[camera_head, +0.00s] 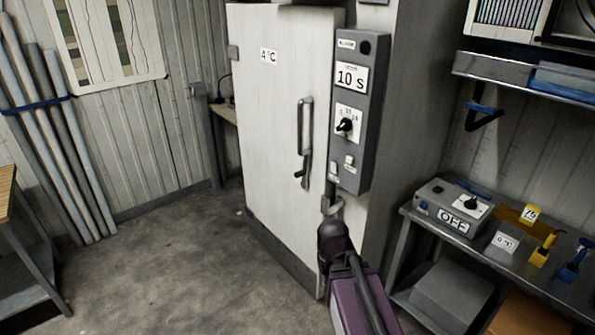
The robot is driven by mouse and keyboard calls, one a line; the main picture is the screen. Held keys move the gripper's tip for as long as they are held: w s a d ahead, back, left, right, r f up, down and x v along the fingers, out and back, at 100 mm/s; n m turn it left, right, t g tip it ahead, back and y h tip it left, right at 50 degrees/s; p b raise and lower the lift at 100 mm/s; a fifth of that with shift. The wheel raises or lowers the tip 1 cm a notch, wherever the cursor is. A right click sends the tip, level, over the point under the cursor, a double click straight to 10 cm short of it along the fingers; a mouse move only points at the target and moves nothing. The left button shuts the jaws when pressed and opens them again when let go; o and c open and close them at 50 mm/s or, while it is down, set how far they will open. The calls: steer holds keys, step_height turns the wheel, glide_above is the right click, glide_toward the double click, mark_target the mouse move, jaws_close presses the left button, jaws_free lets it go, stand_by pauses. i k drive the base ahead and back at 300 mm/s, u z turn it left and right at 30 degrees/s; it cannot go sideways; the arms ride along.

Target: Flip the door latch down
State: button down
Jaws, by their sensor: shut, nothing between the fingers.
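The white door (268,120) is closed and carries a 4 °C label. A long vertical grey handle (305,125) is on its right side. The small door latch (302,174) is at the handle's lower end, with its short lever pointing down and to the left. My gripper (331,204) is small in view at the end of my purple arm, below and to the right of the latch and apart from it. It appears shut and empty. The dark wrist hides part of the door's lower right edge.
A grey control panel (358,112) with a dial and a "10 S" label stands close right of the handle, just above my gripper. A bench (520,285) with an OFF box (452,208) and small tools stands at right. The floor (170,265) at left is clear.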

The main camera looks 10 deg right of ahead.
mark_target(304, 172)
steer(key=i, duration=0.55)
steer(key=z, duration=0.05)
steer(key=k, duration=1.35)
steer(key=u, duration=0.25)
steer(key=i, duration=1.7)
steer(key=z, duration=0.25)
